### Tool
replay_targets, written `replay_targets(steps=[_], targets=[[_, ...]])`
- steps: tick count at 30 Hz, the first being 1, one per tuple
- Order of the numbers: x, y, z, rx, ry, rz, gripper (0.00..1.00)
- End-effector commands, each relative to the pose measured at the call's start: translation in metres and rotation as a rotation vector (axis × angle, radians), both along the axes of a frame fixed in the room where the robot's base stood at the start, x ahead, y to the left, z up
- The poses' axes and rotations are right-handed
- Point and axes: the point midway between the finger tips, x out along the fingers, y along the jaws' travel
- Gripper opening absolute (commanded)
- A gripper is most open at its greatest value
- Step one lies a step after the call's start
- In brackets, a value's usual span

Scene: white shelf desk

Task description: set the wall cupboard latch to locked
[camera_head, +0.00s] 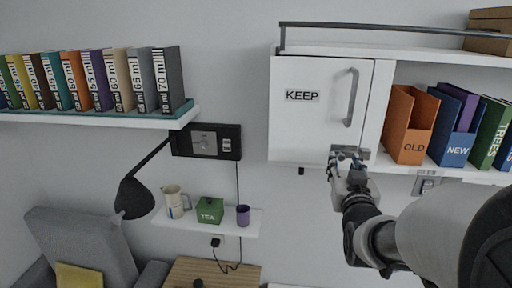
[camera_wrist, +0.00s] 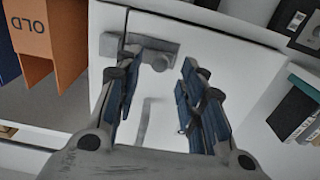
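The wall cupboard (camera_head: 290,130) has a white door marked KEEP, which sits shut with a grey bar handle (camera_head: 350,97). A small grey metal latch (camera_head: 363,154) is at the door's lower right corner, partly behind my gripper. My gripper (camera_head: 347,158) is in front of the latch. In the wrist view its blue-padded fingers (camera_wrist: 157,78) are apart, with nothing held between them. I cannot tell whether the latch is locked.
An orange OLD file (camera_head: 412,125) and a blue NEW file (camera_head: 455,128) stand just right of the door. A rail (camera_head: 380,27) runs above the cupboard. A small shelf (camera_head: 205,224) with a TEA box is lower left. The wall below the door is mostly clear.

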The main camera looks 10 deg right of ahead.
Motion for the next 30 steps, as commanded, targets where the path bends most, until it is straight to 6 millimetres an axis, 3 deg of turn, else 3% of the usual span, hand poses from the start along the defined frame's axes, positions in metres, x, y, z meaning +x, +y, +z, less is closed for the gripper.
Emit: replay_targets(steps=[6,16,30], targets=[[0.020,-0.006,0.001,0.000,0.000,0.000,0.37],[0.022,-0.007,0.001,0.000,-0.001,0.000,0.36],[0.022,-0.007,0.001,0.001,-0.001,0.000,0.05]])
